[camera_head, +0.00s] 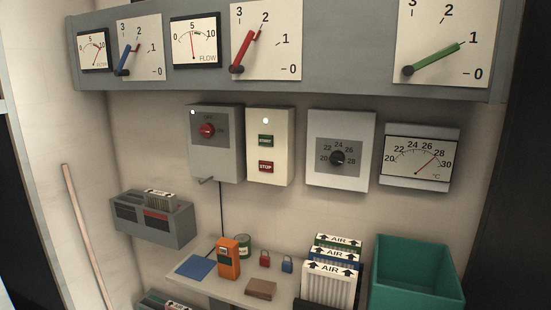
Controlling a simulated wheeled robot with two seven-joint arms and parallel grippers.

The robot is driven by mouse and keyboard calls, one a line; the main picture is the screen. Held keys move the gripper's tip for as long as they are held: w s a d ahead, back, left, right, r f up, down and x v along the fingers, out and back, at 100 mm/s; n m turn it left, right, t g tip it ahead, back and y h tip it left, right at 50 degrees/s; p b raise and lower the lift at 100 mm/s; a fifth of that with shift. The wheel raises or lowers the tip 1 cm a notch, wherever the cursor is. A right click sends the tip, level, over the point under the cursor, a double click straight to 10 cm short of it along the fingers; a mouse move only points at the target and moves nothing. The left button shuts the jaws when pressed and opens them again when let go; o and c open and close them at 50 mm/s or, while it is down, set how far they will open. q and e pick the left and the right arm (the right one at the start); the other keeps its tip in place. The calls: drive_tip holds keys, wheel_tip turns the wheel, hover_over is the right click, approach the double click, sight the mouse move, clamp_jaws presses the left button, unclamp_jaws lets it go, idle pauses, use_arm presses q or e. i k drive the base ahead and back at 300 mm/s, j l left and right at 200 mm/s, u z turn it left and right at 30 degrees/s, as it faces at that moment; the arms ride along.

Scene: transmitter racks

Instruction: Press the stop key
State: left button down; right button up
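The stop key (266,167) is a small red key marked STOP on a cream wall box (282,172). A green START key (265,141) sits above it, and a lit white-green lamp (265,120) is near the top of the box. Nothing covers the stop key. Neither of my grippers shows in the head view.
A grey switch box (217,160) with a red knob is left of the cream box; a dial box (340,165) is right. A gauge panel (350,78) runs above.

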sight(267, 166)
drive_tip(key=i+z, duration=0.3)
drive_tip(key=i, duration=0.7)
